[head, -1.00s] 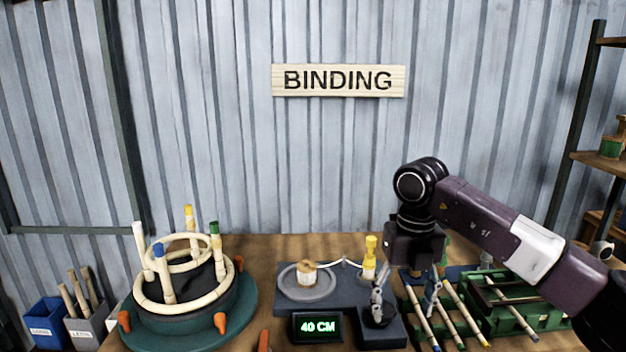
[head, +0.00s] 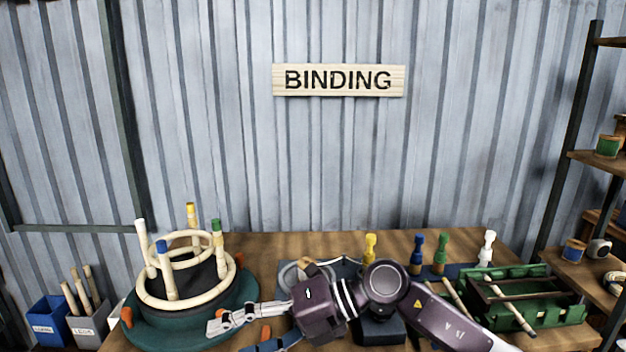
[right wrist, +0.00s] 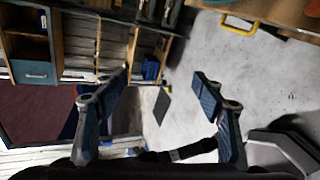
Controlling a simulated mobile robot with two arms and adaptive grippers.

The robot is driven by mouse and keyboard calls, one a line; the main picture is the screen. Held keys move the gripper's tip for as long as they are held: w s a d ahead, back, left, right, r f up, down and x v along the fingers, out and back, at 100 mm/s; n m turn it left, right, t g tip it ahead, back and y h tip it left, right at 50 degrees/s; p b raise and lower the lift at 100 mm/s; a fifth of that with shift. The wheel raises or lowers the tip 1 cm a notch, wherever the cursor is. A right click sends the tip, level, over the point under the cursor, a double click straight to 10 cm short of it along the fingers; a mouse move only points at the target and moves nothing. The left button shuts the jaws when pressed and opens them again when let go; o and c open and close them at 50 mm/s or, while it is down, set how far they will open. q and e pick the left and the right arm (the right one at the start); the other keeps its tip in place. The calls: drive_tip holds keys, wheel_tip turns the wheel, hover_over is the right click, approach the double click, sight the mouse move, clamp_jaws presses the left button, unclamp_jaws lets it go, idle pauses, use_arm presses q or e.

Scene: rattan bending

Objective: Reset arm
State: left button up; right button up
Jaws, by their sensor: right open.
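My right arm comes in from the right in the head view and lies low across the front of the bench. My right gripper (head: 240,332) points left, in front of the rattan ring frame on its green turntable (head: 190,318). In the right wrist view the right gripper (right wrist: 165,92) has its fingers wide apart with nothing between them. Beyond the fingers are grey floor and furniture. My arm hides most of the measuring station and its display. My left gripper is not in view.
Coloured pegs, including a yellow one (head: 370,247) and a white one (head: 487,248), stand along the back of the bench. A green rack (head: 545,312) with sticks is at the right. Blue (head: 47,316) and grey (head: 90,326) bins stand at the left. The air above the bench is clear.

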wheel_tip(320, 180, up, 11)
drive_tip(key=a+m+t+y, duration=0.2)
drive_tip(key=m+t+y, duration=0.3)
drive_tip(key=m+y, duration=0.15)
drive_tip(key=w+d+m+t+h, duration=0.4)
drive_tip(key=w+d+m+t, duration=0.3)
drive_tip(key=d+m+t, duration=0.5)
drive_tip(key=s+d+f+m+h, duration=0.2)
drive_tip(key=d+f+m+h, duration=1.4)
drive_tip(key=f, duration=0.6)
drive_tip(key=s+d+f+m+g, duration=0.1)
drive_tip(key=s+d+f+g, duration=0.1)
drive_tip(key=s+f+g, duration=0.5)
drive_tip(key=s+d+f+m+g, duration=0.1)
drive_tip(key=s+d+f, duration=0.3)
drive_tip(key=s, duration=0.8)
drive_tip(key=s+d+f+m+g, duration=0.1)
drive_tip(key=s+f+g, duration=0.3)
drive_tip(key=s+f, duration=0.4)
drive_tip(key=s+f+g, duration=0.1)
drive_tip(key=s+f, duration=0.2)
drive_tip(key=f, duration=2.3)
drive_tip(key=s+d+f+g, duration=0.1)
drive_tip(key=s+d+f, duration=0.1)
drive_tip(key=s+f, duration=1.3)
drive_tip(key=shift+s+d+g, duration=0.3)
drive_tip(key=shift+s+d, duration=0.1)
drive_tip(key=shift+s, duration=0.5)
